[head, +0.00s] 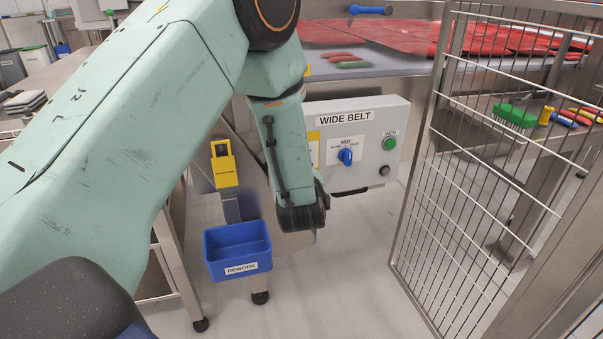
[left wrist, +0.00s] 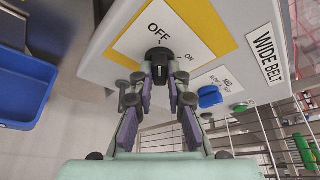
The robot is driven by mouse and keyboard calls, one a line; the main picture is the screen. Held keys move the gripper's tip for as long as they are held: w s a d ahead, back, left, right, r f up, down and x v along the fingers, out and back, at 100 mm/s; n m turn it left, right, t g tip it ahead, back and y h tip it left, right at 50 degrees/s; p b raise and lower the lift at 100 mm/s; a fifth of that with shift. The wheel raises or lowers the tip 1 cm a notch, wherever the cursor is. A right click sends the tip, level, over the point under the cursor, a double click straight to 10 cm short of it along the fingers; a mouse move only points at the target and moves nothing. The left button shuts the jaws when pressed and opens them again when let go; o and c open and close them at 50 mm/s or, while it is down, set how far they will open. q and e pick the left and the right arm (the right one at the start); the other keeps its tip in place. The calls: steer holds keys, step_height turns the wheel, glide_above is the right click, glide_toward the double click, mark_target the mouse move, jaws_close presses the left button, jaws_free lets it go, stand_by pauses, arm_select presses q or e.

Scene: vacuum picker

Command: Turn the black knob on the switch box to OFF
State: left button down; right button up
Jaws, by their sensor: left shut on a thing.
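The grey switch box (head: 388,112) labelled WIDE BELT hangs below a steel table in the head view. My left arm covers its left part, so the black knob is hidden there. In the left wrist view the black knob (left wrist: 159,53) sits on a white plate (left wrist: 137,38) with a yellow border. OFF is printed just above the knob and ON to its right. My left gripper (left wrist: 160,75) is shut on the knob, a finger on each side. I cannot tell exactly where the knob points. My right gripper is not in view.
A blue selector (head: 345,156), a green INCH button (head: 390,143) and a black button (head: 384,170) are on the same box. A blue REWORK bin (head: 238,258) and a yellow device (head: 224,165) are left of it. A wire mesh gate (head: 470,190) stands at the right.

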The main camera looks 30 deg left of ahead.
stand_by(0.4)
arm_select(q)
steer(key=c, duration=1.3)
jaws_free()
steer(key=v, duration=0.7)
steer(key=shift+s+d, duration=0.1)
steer(key=shift+s, duration=0.1)
